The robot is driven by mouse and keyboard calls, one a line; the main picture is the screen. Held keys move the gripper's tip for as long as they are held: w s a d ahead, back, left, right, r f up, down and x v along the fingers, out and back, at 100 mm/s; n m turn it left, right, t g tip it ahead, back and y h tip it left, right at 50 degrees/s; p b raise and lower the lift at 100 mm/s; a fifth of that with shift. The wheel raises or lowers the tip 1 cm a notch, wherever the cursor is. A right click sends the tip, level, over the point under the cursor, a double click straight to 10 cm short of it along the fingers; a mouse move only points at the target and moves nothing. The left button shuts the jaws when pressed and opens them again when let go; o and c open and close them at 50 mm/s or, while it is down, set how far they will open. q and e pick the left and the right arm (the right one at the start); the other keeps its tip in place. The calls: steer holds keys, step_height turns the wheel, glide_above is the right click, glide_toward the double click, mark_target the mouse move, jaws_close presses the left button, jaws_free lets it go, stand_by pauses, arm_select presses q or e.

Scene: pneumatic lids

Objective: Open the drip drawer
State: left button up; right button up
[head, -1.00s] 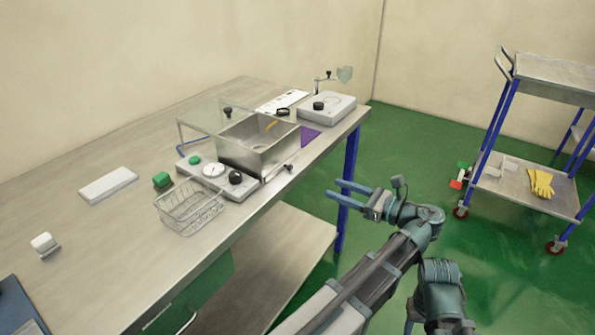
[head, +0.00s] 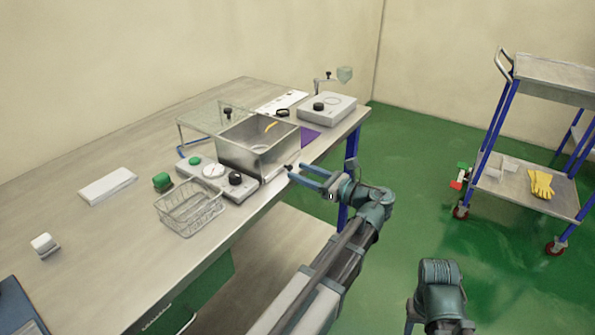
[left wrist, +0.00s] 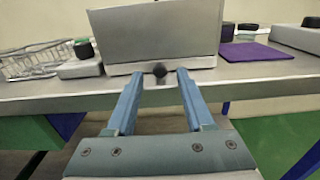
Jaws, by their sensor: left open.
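A steel box (head: 255,150) stands on the bench with a clear lid raised at its back. My left gripper (head: 295,171) is open and empty at the bench edge, facing the knob. The drawer front looks flush under the box. My right gripper is out of view.
A purple cloth (head: 309,136) and a grey device (head: 327,109) lie right. A trolley (head: 510,185) stands apart. The floor before the bench is clear.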

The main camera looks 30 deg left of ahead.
arm_select(q)
steer(key=shift+a, duration=0.9)
jaws_close()
stand_by(0.9)
